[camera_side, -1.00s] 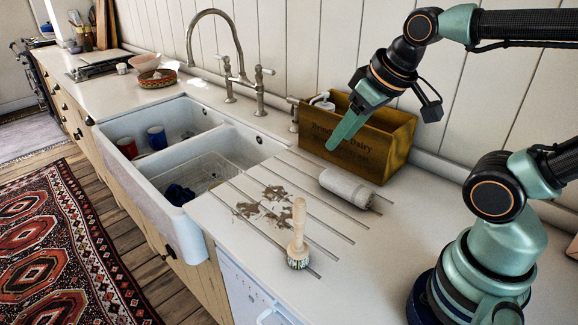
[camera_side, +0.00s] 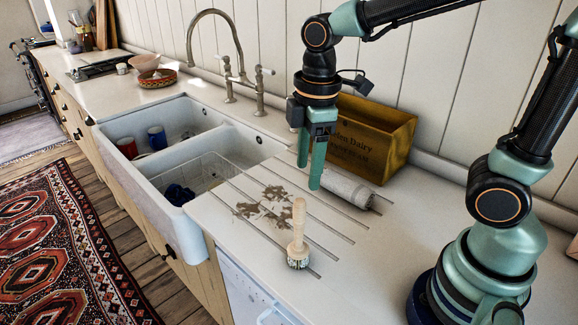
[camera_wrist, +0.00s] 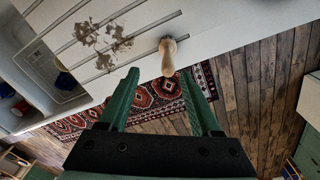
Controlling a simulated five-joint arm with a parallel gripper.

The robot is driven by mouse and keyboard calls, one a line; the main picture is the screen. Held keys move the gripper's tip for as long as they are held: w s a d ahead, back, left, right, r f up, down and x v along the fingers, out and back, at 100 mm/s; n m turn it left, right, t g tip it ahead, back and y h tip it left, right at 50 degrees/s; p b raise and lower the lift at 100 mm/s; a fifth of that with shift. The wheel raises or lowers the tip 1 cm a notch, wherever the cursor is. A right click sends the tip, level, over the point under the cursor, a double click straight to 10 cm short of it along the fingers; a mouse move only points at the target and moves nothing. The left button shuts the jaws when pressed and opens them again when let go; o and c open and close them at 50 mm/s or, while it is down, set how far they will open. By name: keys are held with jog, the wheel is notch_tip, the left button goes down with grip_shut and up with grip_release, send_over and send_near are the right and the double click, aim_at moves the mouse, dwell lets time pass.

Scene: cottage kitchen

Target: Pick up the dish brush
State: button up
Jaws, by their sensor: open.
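The dish brush (camera_side: 298,232) stands upright on the white drainboard near its front edge, with its pale wooden handle up and its bristles down. In the wrist view, the dish brush (camera_wrist: 168,58) shows from above, ahead of the fingertips and slightly right of the middle between them. My gripper (camera_side: 309,172) is open and empty, pointing down. In the side view it is above and beyond the brush, apart from it. In the wrist view the two green fingers of my gripper (camera_wrist: 158,75) are spread.
A wooden crate (camera_side: 372,140) stands against the wall, with a whitish roll (camera_side: 347,188) lying in front of it. Brown stains (camera_side: 265,205) mark the grooved drainboard. The double sink (camera_side: 170,185) is at left. The counter right of the brush is clear.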

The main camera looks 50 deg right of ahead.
aim_at(300, 224)
jog(key=shift+a+f+n+g, duration=0.3)
jog(key=shift+a+f+n, duration=0.2)
jog(key=shift+n, duration=0.4)
notch_tip(300, 224, down, 6)
jog(key=shift+a+f, duration=0.1)
jog(key=shift+f, duration=0.1)
jog(key=shift+s+a+f, duration=0.1)
jog(key=shift+a+f, duration=0.15)
jog(key=shift+f, duration=1.15)
jog(key=shift+a+f, duration=0.2)
jog(key=shift+f, duration=1.15)
grip_shut()
